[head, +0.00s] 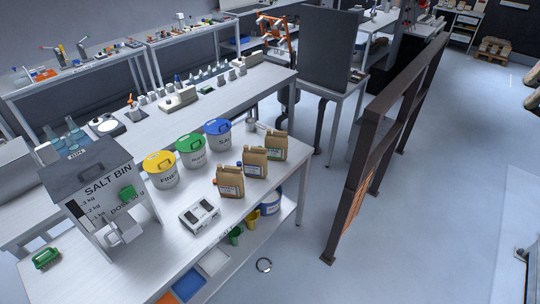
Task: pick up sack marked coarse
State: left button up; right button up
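Three tan, sack-like containers with printed labels stand upright in a slanting row near the right end of the near bench. The nearest sack (230,182) has a red-orange piece at its upper left. The middle sack (255,163) has a blue piece at its upper left. The farthest sack (276,146) has a greenish label. The label words are too small to read, so I cannot tell which one is marked coarse.
A grey salt bin (88,172) stands at the bench's left. Yellow-lidded (163,172), green-lidded (191,152) and blue-lidded (218,135) buckets stand behind the sacks. A white two-slot device (200,215) lies in front. A dark railing (385,120) stands right of the bench, with open floor beyond.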

aim_at(254, 160)
jog(key=k, duration=0.5)
jog(key=z, duration=0.65)
jog(key=i, duration=1.15)
jog(key=u, duration=0.1)
